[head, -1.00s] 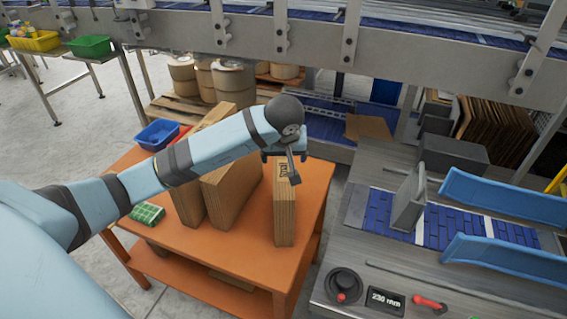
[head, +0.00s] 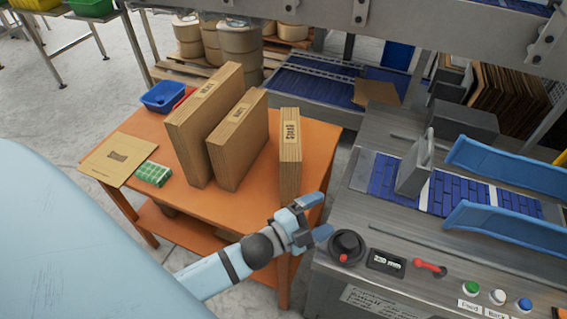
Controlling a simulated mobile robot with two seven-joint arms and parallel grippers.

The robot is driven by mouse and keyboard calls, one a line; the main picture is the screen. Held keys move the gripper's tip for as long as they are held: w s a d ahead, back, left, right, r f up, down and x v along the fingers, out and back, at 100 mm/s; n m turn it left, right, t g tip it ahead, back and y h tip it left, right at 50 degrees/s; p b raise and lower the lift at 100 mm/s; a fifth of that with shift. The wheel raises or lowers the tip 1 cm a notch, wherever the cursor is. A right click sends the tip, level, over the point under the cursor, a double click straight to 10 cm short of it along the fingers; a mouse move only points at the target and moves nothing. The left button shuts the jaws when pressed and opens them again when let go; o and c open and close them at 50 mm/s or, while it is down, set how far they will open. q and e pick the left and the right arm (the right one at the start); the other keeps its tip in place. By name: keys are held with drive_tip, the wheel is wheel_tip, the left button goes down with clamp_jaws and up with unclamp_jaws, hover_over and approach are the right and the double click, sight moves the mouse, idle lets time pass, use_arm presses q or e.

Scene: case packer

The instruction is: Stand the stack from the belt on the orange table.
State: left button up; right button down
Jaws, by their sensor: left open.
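Three brown cardboard stacks stand upright on the orange table (head: 240,212): a large one (head: 197,135) at the left, a middle one (head: 238,142), and a narrow one (head: 290,160) at the right with a printed label on top. The narrow stack stands apart from the other two. The blue belt (head: 449,193) of the machine carries no cardboard stack; a grey upright plate (head: 413,168) stands on it. My left gripper (head: 318,217) is open and empty, in front of the narrow stack near the table's front right corner. My right gripper is not in view.
A flat cardboard sheet (head: 115,158), a green-and-white pack (head: 153,173) and a blue bin (head: 163,96) are on the table's left side. Blue guide rails flank the belt.

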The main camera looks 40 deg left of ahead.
use_arm(q)
drive_tip(key=s+a+f+n+g+y, duration=0.1)
drive_tip(key=s+f+n+g+y, duration=0.3)
drive_tip(key=s+f+n, duration=0.7)
wheel_tip(320, 180, down, 3)
drive_tip(key=n+g, duration=0.2)
drive_tip(key=shift+a+n, duration=0.3)
drive_tip(key=shift+a, duration=0.1)
wheel_tip(320, 180, up, 10)
drive_tip(key=p, duration=1)
drive_tip(key=shift+a+f+y, duration=0.25)
drive_tip(key=shift+a+y, duration=0.05)
drive_tip(key=shift+s+d+r, duration=0.1)
drive_tip(key=shift+r, duration=0.05)
